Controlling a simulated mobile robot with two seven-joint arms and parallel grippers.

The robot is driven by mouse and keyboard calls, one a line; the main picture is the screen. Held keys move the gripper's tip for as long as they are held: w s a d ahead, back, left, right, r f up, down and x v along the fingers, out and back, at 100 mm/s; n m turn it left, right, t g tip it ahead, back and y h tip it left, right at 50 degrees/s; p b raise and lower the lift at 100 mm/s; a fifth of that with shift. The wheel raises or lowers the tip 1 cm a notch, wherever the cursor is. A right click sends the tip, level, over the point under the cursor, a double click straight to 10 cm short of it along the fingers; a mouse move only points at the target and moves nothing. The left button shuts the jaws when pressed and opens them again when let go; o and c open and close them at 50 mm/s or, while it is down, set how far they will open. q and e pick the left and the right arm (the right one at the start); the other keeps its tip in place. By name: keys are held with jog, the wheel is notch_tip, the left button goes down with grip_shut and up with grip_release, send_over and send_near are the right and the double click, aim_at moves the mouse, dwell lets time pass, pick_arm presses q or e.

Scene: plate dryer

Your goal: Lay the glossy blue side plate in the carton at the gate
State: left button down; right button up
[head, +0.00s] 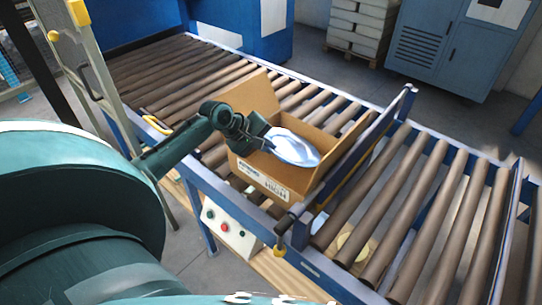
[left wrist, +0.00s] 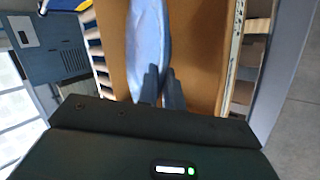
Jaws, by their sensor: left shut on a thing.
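The glossy blue side plate (head: 293,148) is pale blue and is held by its near-left edge over the open carton (head: 262,181). My left gripper (head: 268,140) is shut on that edge. In the left wrist view the plate (left wrist: 149,48) shows narrow, with the gripper fingers (left wrist: 163,88) at its lower end and the brown carton inside (left wrist: 200,50) around it. I cannot tell whether the plate touches the carton floor. The carton stands on the rollers against the blue gate (head: 352,150), with one flap raised behind. My right gripper is out of view.
Brown conveyor rollers (head: 165,75) run to the left of the carton, and more rollers (head: 425,200) lie beyond the gate. A control box with buttons (head: 228,226) hangs on the front rail. A yellow round thing (head: 356,245) lies below the right rollers.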

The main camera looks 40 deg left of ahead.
pick_arm(q)
jog(key=shift+w+f, duration=0.1)
jog(key=shift+f, duration=1.95)
jog(key=c, duration=2)
grip_release()
jog(key=shift+f, duration=0.2)
jog(key=o, duration=0.5)
jog(key=shift+c, duration=0.2)
jog(key=shift+r, duration=0.1)
jog(key=v, duration=1.2)
jog(key=shift+r, duration=0.1)
